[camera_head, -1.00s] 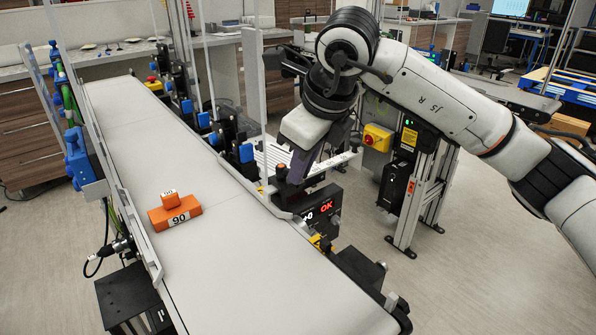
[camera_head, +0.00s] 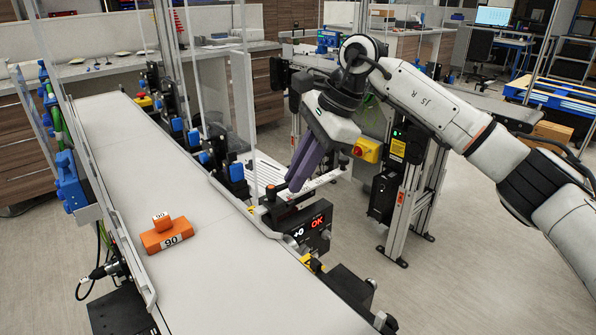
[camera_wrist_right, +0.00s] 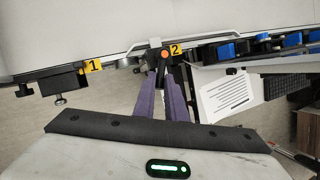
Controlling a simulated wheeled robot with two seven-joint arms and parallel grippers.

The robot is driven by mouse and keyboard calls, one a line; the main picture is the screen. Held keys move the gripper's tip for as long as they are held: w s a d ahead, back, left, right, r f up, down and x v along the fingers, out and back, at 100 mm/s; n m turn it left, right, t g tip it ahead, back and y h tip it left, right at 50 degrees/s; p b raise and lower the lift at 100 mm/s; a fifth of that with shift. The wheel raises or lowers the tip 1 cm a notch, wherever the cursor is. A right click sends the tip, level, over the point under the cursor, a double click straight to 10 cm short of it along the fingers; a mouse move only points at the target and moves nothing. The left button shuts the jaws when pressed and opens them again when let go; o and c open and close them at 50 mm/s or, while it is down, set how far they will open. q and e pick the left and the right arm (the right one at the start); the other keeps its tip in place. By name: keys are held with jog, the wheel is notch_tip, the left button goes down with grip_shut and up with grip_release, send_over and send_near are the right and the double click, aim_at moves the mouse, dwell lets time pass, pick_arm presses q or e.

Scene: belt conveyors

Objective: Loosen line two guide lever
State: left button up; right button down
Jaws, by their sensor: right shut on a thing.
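The line two guide lever is a dark lever with an orange knob (camera_wrist_right: 163,55), beside the yellow "2" tag (camera_wrist_right: 174,50) at the belt's edge in the right wrist view. My right gripper (camera_wrist_right: 163,82) has its two purple fingers on either side of the dark lever below the knob, shut on it. The fingers hide much of the lever there. My left gripper is not in view.
A yellow "1" tag (camera_wrist_right: 92,66) marks a black clamp with a screw. A red-and-yellow stop button (camera_head: 366,150) is on the post right of the gripper.

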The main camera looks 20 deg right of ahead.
jog(key=shift+w+a+r+n+g, duration=0.1)
jog(key=shift+w+n+g, duration=0.35)
jog(key=shift+n, duration=0.5)
jog(key=shift+w+f+n+g, duration=0.1)
jog(key=shift+w+n+g, duration=0.3)
jog(key=shift+n, duration=0.5)
jog(key=shift+w+a+r+n+g, duration=0.1)
jog(key=shift+w+n+g, duration=0.3)
jog(key=shift+n, duration=0.55)
jog(key=shift+w+d, duration=0.1)
jog(key=c, duration=1.8)
grip_release()
